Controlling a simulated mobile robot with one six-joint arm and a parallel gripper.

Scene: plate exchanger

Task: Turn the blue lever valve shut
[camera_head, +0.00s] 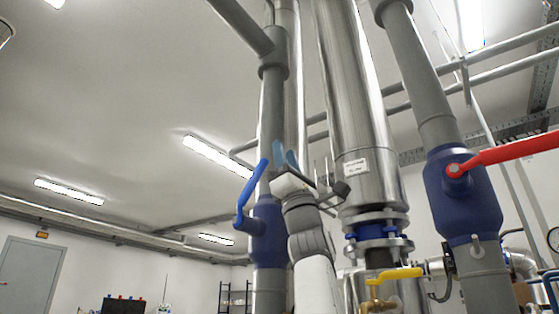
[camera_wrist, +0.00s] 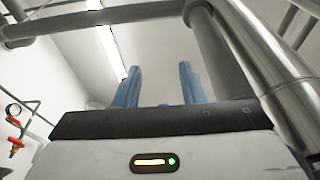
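The blue lever (camera_head: 243,203) is on the blue valve body (camera_head: 269,236) on a grey vertical pipe, left of centre in the head view. The lever slants up and to the right from its pivot at the valve. My gripper (camera_head: 285,155) is to the right of the lever's upper end, apart from it in the picture; the depth between them is hard to judge. In the wrist view, the two blue fingers of my gripper (camera_wrist: 159,80) stand apart with nothing held between them. A little blue shows low between them, too small to identify.
A red lever (camera_head: 505,152) sits on another blue valve (camera_head: 462,200) at right. A yellow lever (camera_head: 395,274) is low at centre right. A thick metal column (camera_head: 352,110) stands right of my gripper. Open room lies left of the blue lever.

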